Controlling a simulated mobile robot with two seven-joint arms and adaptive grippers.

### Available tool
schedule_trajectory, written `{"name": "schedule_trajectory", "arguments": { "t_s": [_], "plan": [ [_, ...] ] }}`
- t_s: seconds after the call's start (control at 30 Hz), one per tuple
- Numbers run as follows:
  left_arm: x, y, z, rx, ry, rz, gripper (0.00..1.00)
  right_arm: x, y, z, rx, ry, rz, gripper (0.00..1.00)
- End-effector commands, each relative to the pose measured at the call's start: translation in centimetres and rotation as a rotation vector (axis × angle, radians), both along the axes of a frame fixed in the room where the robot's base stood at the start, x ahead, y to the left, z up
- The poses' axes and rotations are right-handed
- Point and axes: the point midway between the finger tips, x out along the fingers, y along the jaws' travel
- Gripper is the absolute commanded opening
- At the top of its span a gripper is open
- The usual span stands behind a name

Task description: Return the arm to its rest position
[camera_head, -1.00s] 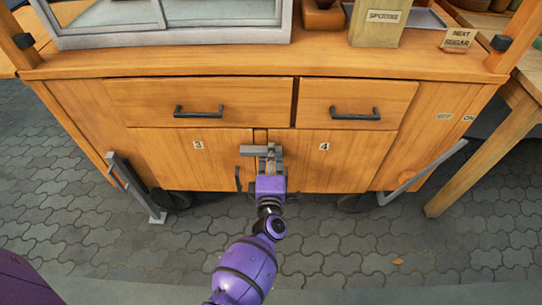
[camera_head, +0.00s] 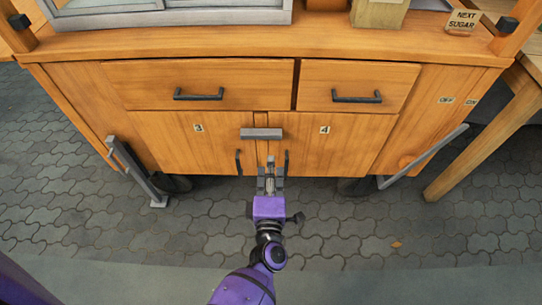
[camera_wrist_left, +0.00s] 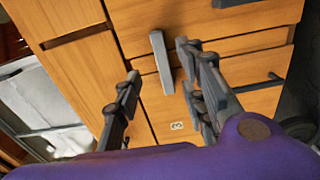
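My left gripper (camera_head: 269,172) is in front of the lower doors of a wooden cart, with its purple arm reaching up from the bottom of the head view. Its two fingers are apart and empty, as the left wrist view (camera_wrist_left: 165,92) also shows. A grey latch bar (camera_head: 261,133) lies level across the top of the seam between door 3 (camera_head: 190,150) and door 4 (camera_head: 325,150), which look shut. In the left wrist view the bar (camera_wrist_left: 161,62) shows beyond the fingers, apart from them. My right gripper is not in view.
Dark handles stand on the left drawer (camera_head: 199,95) and right drawer (camera_head: 357,97), and upright ones (camera_head: 238,162) on the doors. Grey angled bars (camera_head: 137,173) flank the cart. A wooden table (camera_head: 490,130) stands at right. The paved floor in front is clear.

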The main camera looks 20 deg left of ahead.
Motion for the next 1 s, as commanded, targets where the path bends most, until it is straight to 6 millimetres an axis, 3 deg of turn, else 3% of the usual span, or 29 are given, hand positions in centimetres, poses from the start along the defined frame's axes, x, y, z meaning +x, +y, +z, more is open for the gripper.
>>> {"name": "schedule_trajectory", "arguments": {
  "t_s": [0.17, 0.7, 0.87, 0.93, 1.0],
  "plan": [
    [-0.8, -0.3, 0.1, -0.002, -0.002, 0.000, 0.38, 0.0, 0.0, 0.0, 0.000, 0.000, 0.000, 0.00],
    [-0.8, -0.3, 0.0, 0.009, 0.003, -0.001, 0.38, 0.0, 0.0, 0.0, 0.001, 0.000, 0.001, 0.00],
    [0.0, -2.5, 0.1, 0.129, 0.057, -0.101, 0.38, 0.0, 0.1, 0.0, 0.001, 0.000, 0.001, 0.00],
    [0.6, -3.9, 1.1, 0.235, 0.075, -0.176, 0.38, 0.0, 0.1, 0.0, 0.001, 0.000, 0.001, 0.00],
    [-0.1, -4.8, 1.1, 0.370, 0.117, -0.256, 0.38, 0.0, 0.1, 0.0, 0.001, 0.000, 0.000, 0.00]
  ]
}}
